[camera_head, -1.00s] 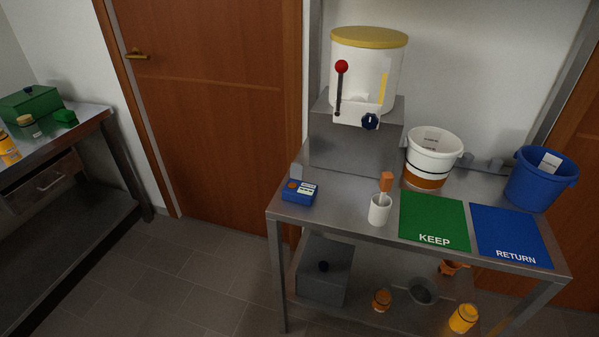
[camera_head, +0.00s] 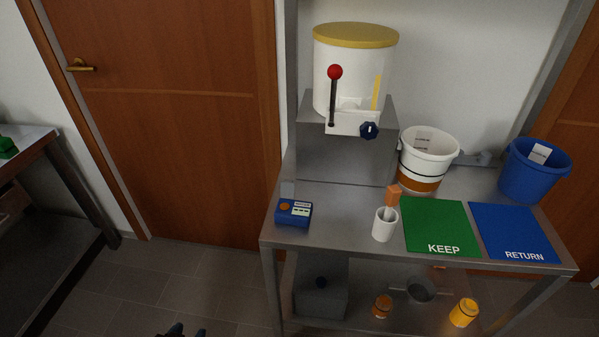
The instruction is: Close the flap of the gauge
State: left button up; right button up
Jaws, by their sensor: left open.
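The gauge (camera_head: 293,214) is a small blue box with an orange round spot and pale labels on top, at the left front of the steel table. My left gripper (camera_head: 182,331) just shows at the bottom edge, over the floor, left of the table and well short of the gauge. It is open, and nothing shows between its tips. My right gripper is out of view.
The steel table (camera_head: 335,219) holds a white cup (camera_head: 384,224), a green KEEP mat (camera_head: 437,222), a blue RETURN mat (camera_head: 512,228), a white bucket (camera_head: 428,148), a blue bucket (camera_head: 533,170) and a yellow-lidded tank (camera_head: 338,85). Free floor (camera_head: 200,280) lies left of it.

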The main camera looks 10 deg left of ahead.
aim_at(287, 186)
jog(key=i+j+z, duration=0.2)
jog(key=j+z, duration=0.25)
jog(key=j, duration=0.15)
jog(key=i+j+z, duration=0.1)
jog(key=j+z, duration=0.3)
jog(key=j, duration=0.25)
jog(key=j+z, duration=0.45)
jog(key=j, duration=0.2)
jog(key=k+j+z, duration=0.1)
jog(key=j+z, duration=0.3)
jog(key=j, duration=0.25)
jog(key=k+j+z, duration=0.15)
jog(key=j+z, duration=0.3)
jog(key=j, duration=0.2)
